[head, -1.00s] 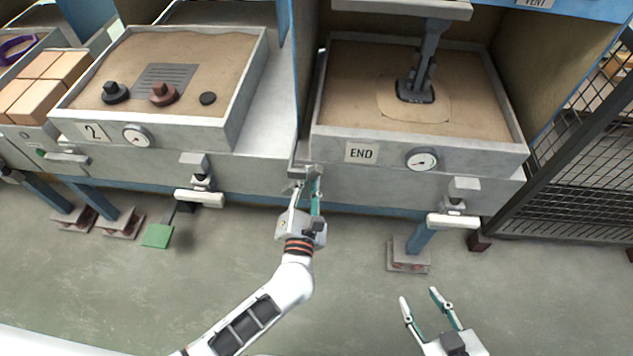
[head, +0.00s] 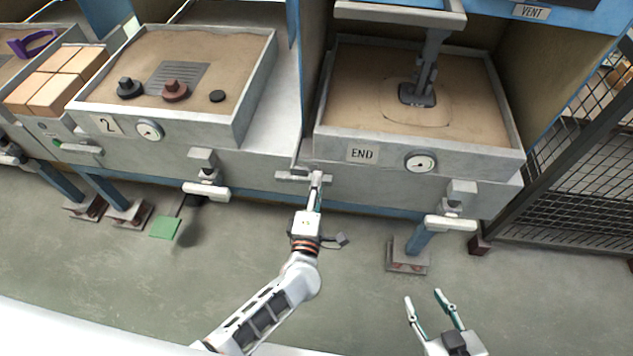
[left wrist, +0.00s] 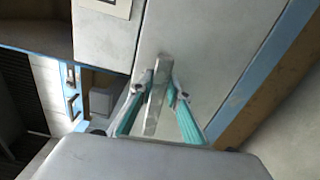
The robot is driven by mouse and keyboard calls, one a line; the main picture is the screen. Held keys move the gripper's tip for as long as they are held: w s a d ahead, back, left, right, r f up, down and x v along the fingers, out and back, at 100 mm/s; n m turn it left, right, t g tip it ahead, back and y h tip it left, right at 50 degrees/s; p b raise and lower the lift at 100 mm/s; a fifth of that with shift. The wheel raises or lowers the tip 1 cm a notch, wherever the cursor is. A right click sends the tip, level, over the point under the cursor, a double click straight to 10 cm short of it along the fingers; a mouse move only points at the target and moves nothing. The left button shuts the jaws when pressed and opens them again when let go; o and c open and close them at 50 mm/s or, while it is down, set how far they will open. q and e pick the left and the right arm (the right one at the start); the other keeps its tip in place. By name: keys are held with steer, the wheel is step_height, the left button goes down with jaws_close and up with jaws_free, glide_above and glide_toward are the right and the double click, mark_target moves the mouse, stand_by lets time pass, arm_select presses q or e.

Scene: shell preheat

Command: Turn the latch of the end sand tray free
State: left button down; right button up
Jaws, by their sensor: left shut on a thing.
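The end sand tray (head: 470,162), marked END, stands at the right in the head view with a gauge on its front wall. Its grey latch (head: 292,176) is at the tray's lower left front corner and lies about level. My left gripper (head: 317,186) is shut on the latch near its right end. In the left wrist view the latch (left wrist: 157,95) is a flat grey bar between the two fingers of my left gripper (left wrist: 160,97). My right gripper (head: 425,298) is open and empty above the floor, in front of the tray.
A white handle (head: 451,223) hangs below the end tray's right side. Tray 2 (head: 185,134) stands to the left, with another white handle (head: 206,192) below it. A mesh fence (head: 560,185) stands at the right.

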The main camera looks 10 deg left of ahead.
arm_select(q)
steer(key=shift+f+m, duration=0.25)
steer(key=shift+m, duration=0.25)
steer(key=c, duration=1.9)
jaws_free()
arm_select(e)
steer(key=shift+d+f, duration=0.1)
